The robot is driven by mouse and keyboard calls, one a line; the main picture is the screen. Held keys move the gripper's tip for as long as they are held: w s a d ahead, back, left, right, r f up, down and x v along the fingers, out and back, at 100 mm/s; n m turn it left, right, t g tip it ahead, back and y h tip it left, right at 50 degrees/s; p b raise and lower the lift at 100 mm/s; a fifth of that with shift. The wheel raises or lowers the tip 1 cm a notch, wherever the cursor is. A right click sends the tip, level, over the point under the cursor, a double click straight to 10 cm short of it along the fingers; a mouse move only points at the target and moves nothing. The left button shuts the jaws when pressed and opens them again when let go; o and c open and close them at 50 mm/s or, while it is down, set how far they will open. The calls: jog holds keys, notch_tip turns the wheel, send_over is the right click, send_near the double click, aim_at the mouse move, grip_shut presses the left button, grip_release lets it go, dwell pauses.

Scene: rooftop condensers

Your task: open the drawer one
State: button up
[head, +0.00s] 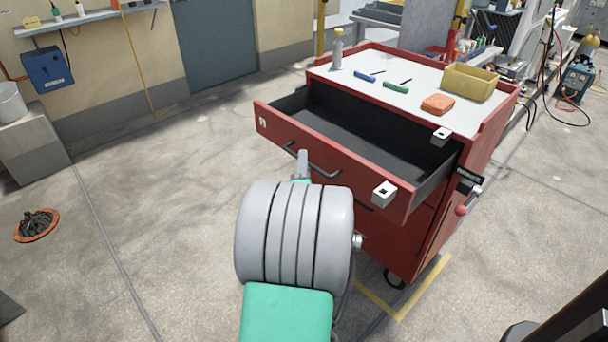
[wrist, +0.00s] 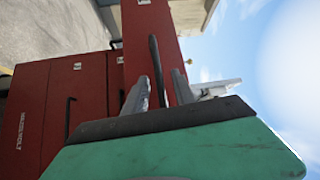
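The red tool cart (head: 425,235) has its top drawer (head: 385,178) pulled well out; its dark inside (head: 365,135) looks empty. A small white label (head: 263,123) marks the left end of the drawer front. The drawer's black bar handle (head: 325,172) is partly hidden by my gripper (head: 303,163) in the head view. In the wrist view, the fingers of my gripper (wrist: 159,78) are apart, one on each side of the black handle (wrist: 155,55). I see gaps beside the bar; contact cannot be told.
The cart top holds a spray bottle (head: 337,50), blue (head: 365,77) and green (head: 396,88) tools, an orange sponge (head: 438,104) and a yellow bin (head: 470,82). The floor at left is mostly clear.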

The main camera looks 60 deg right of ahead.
jog(key=b+v, duration=0.2)
jog(key=v, duration=0.4)
jog(key=shift+a, duration=0.2)
